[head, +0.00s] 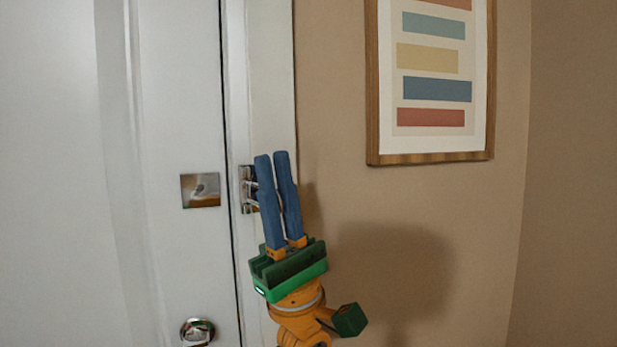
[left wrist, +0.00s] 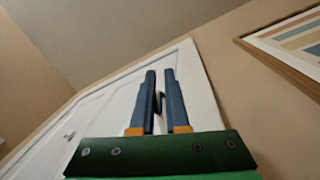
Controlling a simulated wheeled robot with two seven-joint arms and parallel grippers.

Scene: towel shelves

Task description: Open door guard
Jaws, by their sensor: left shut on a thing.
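The door guard (head: 247,190) is a silver metal fitting on the white door frame, partly hidden behind my left gripper. Its matching silver plate (head: 200,190) is on the white door (head: 170,90), just left of the gap. My left gripper (head: 271,156) has long blue fingers pointing up in front of the guard. In the left wrist view the fingers (left wrist: 160,72) are close together with a dark piece of the door guard (left wrist: 158,102) between them. The gripper is shut on that piece. My right gripper is not in view.
A round silver door knob (head: 197,331) is low on the door. A wood-framed striped picture (head: 431,158) hangs on the beige wall to the right. The wall (head: 340,200) between the frame and the picture is bare.

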